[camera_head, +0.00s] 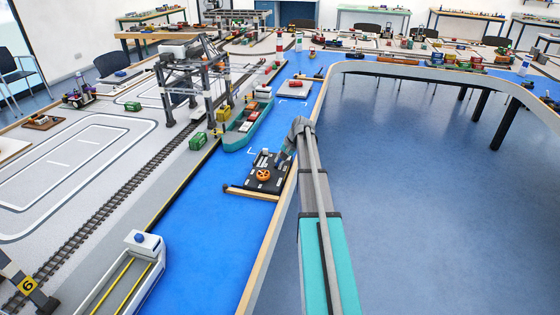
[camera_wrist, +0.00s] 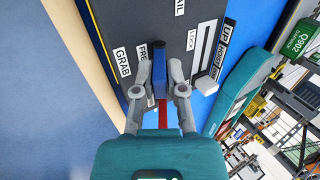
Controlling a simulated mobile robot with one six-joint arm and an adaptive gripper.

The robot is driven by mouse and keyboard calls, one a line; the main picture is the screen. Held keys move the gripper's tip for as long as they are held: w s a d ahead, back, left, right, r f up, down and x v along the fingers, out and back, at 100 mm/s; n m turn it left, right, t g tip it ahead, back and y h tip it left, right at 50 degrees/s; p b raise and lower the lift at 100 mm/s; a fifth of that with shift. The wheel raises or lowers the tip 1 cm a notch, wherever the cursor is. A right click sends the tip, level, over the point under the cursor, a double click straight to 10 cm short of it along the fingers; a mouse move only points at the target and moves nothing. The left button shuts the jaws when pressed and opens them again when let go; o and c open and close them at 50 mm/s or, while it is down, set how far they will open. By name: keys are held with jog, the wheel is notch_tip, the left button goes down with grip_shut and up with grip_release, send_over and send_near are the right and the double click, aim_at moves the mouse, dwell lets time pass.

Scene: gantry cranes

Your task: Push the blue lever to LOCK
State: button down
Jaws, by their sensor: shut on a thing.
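The blue lever (camera_wrist: 158,52) stands out from a dark control panel (camera_wrist: 120,18) in the wrist view. It lies between the FREE label (camera_wrist: 143,54) on its left and the LOCK label (camera_wrist: 191,40) on its right, apart from the LOCK label. My gripper (camera_wrist: 159,80) has one finger on each side of the lever and is shut on it. In the head view my gripper (camera_head: 282,158) is at the right edge of the black panel (camera_head: 255,187), and the lever itself cannot be made out there.
An orange wheel (camera_head: 263,175) sits on the panel. A white knob (camera_wrist: 207,87) by the UP, HOIST labels is close to my right finger. A teal ship (camera_head: 238,138) and a gantry crane (camera_head: 192,75) stand beyond. The floor right of the table edge is clear.

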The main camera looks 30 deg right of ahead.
aim_at(272, 166)
jog(key=shift+w+a+r+g+h+p, duration=0.25)
jog(key=shift+a+g+h+p, duration=0.05)
jog(key=shift+g+h+p, duration=0.55)
jog(key=shift+w+a+g+h+p, duration=0.3)
jog(key=shift+w+g+h+p, duration=0.1)
jog(key=shift+g+h, duration=0.45)
jog(key=g+h, duration=0.1)
jog(key=g+b, duration=0.1)
jog(key=w+a+g+h, duration=0.1)
jog(key=shift+f+h, duration=0.3)
jog(key=shift+w+a+g+h+b, duration=0.15)
jog(key=shift+g+h+b, duration=0.55)
jog(key=shift+g+b, duration=0.25)
jog(key=c, duration=0.7)
grip_release()
jog(key=shift+w, duration=0.1)
